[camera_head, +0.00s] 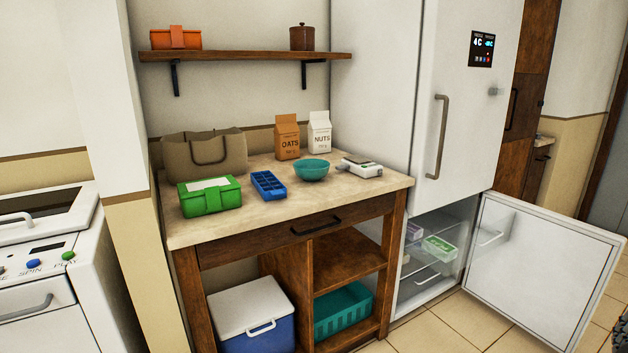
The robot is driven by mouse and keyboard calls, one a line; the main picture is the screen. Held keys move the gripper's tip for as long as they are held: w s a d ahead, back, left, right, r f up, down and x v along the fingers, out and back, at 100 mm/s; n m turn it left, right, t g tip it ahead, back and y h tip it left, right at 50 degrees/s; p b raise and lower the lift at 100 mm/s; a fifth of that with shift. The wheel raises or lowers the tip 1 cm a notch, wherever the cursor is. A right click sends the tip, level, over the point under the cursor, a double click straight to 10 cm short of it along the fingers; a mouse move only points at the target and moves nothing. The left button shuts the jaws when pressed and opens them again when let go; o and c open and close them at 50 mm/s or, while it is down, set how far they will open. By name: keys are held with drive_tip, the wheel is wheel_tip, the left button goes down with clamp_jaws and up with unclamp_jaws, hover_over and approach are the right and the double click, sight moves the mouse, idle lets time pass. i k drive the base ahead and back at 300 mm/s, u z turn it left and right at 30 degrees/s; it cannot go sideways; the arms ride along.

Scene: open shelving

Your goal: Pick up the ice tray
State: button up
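The ice tray (268,185) is blue, with several small square wells. It lies on the pale top of the wooden counter (345,190), between a green lidded box (210,197) on its left and a teal bowl (312,170) on its right. Nothing covers it.
A brown bag (205,155), two cartons (287,138) and a white scale-like device (361,167) stand on the counter. A wall shelf (245,56) hangs above. The fridge's lower door (540,270) stands open at right. Tiled floor (440,325) is clear in front.

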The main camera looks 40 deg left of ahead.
sight(270, 188)
drive_tip(key=z, duration=0.85)
drive_tip(key=k, duration=2.1)
drive_tip(key=u, duration=1.6)
drive_tip(key=i, duration=1.7)
